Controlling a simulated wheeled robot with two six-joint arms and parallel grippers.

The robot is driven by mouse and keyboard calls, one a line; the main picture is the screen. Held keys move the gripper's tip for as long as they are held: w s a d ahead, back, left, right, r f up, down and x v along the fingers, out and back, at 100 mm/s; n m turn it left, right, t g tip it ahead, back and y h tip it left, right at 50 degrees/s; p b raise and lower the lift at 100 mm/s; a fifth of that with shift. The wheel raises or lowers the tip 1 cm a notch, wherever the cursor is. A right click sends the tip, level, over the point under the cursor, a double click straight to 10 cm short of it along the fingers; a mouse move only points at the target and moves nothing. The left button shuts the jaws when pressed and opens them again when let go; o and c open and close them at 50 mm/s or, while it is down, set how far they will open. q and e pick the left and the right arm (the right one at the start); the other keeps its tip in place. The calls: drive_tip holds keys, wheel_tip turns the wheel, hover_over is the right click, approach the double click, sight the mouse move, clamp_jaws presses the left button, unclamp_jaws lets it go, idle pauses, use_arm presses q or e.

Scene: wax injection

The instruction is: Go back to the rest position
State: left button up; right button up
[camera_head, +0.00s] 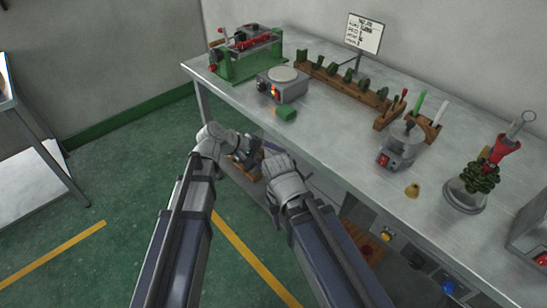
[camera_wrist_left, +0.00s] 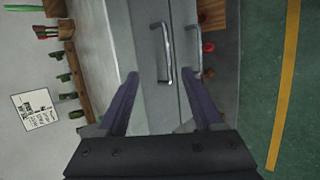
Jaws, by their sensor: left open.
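My left arm comes in from the lower left of the head view, and its gripper (camera_head: 247,152) is low at the bench's front edge. In the left wrist view the left gripper's two purple fingers (camera_wrist_left: 160,82) stand wide apart with nothing between them. A cabinet front with a metal handle (camera_wrist_left: 163,52) shows beyond the fingers. My right arm's wrist (camera_head: 285,180) is just right of the left gripper, also in front of the bench. The right fingers are too hidden to tell their state.
Floor at left is clear.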

idle(0.4)
use_arm(q)
drive_tip(key=s+a+f+m+g+y, duration=0.1)
drive_tip(key=s+a+f+m+y, duration=0.35)
drive_tip(key=a, duration=0.55)
drive_tip(key=s+a+f+m+g+y, duration=0.1)
drive_tip(key=s+a+f+y, duration=0.2)
drive_tip(key=s+a+y, duration=0.35)
drive_tip(key=s+d+r+m+g+p, duration=0.1)
drive_tip(key=s+d+r+m+p, duration=0.3)
drive_tip(key=r+p, duration=0.7)
drive_tip(key=s+d, duration=0.2)
drive_tip(key=d, duration=0.1)
drive_tip(key=shift+s+r+p, duration=0.2)
drive_tip(key=shift+r+p, duration=0.15)
drive_tip(key=shift+d, duration=0.1)
